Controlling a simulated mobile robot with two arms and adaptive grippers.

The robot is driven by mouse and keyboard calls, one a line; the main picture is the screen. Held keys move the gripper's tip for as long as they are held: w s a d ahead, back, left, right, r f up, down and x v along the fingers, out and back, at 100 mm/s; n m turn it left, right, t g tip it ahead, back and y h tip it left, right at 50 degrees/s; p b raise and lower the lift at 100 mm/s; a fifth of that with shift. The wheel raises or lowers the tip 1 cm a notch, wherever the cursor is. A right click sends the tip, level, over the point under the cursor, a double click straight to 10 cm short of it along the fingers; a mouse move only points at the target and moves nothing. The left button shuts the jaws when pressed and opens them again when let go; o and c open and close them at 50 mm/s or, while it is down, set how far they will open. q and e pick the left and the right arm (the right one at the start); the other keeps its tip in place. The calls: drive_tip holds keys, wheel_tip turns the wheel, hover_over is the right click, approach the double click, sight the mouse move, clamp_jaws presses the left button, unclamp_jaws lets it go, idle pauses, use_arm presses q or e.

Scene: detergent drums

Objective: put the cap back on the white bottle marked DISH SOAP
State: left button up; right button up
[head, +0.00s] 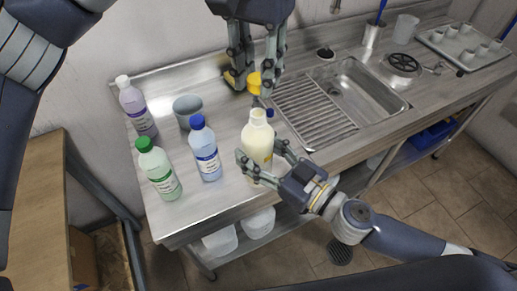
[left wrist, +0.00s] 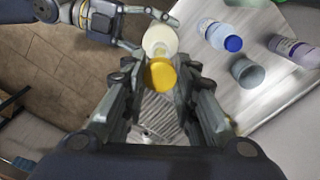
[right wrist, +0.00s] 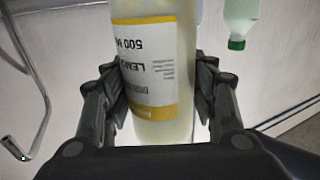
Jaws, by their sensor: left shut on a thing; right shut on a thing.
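The cream-white bottle (head: 256,140) stands upright on the counter with an open neck, its mouth showing in the left wrist view (left wrist: 160,38). My right gripper (head: 262,166) is shut around its body. In the right wrist view the bottle (right wrist: 163,125) shows a white label with yellow bands and upside-down, partly cut-off text. My left gripper (left wrist: 160,76) is shut on a yellow cap (left wrist: 160,75). In the head view the cap (head: 254,83) is held beyond the bottle and apart from its neck.
A purple bottle (head: 137,107), a green-capped bottle (head: 159,171), a blue bottle (head: 207,158) and a grey cup (head: 187,109) stand left of the held bottle. A ribbed drainer and sink (head: 358,92) are to the right. A small blue item (head: 270,113) lies behind the bottle.

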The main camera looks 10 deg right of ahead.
idle(0.4)
use_arm(q)
drive_tip(key=shift+a+f, duration=0.1)
drive_tip(key=shift+f, duration=1.85)
drive_tip(key=shift+f, duration=0.9)
drive_tip(key=shift+f, duration=0.55)
drive_tip(key=m, duration=0.6)
drive_tip(key=shift+m, duration=0.3)
